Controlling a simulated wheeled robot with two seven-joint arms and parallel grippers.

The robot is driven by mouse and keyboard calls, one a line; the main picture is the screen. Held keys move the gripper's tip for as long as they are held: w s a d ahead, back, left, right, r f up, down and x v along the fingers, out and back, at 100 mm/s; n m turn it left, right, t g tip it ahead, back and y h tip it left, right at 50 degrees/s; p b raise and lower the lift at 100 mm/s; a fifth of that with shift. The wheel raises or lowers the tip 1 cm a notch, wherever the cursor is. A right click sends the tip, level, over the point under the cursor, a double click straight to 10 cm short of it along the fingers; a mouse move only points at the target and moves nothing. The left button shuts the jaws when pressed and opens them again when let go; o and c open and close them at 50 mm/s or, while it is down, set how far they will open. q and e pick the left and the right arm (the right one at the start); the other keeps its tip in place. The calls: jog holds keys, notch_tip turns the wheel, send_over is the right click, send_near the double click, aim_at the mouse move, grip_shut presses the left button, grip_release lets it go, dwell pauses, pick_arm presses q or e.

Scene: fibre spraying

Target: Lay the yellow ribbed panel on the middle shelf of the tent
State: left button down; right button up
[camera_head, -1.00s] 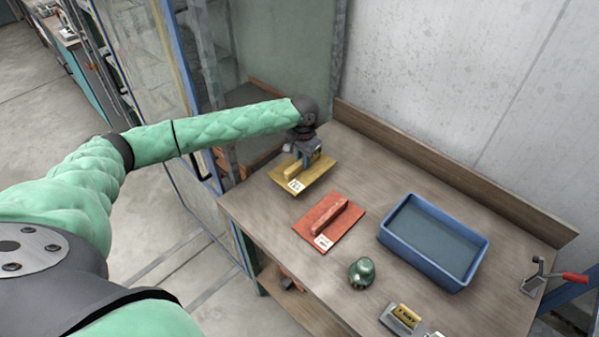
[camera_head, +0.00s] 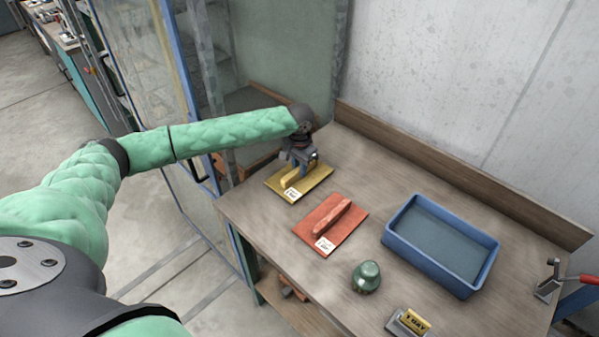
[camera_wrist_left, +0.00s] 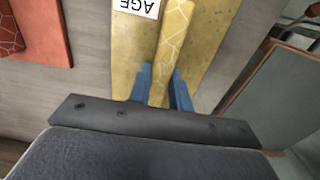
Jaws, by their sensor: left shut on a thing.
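The yellow ribbed panel (camera_head: 316,184), with a raised rib and a white label, is at the bench's back left corner. My left gripper (camera_head: 295,172) is shut on the panel's rib. In the left wrist view its blue fingers (camera_wrist_left: 160,88) lie on both sides of the rib, and the panel (camera_wrist_left: 205,45) fills the top middle. I cannot tell whether the panel touches the bench or hangs just above it. The tent (camera_head: 165,90), with a blue frame and clear walls, stands left of the bench, behind my arm. Its middle shelf is not clearly visible. My right gripper is not in view.
The wooden bench (camera_head: 270,225) also holds a red ribbed panel (camera_head: 331,224), a blue tray (camera_head: 440,245), a green round object (camera_head: 366,276) and a small block marked with letters (camera_head: 410,322). A red-handled clamp (camera_head: 565,282) is at the right edge. A concrete wall is behind.

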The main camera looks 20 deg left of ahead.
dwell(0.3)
pick_arm(q)
jog(key=shift+f, duration=0.1)
jog(key=c, duration=1.6)
grip_release()
jog(key=shift+f, duration=0.1)
jog(key=o, duration=0.3)
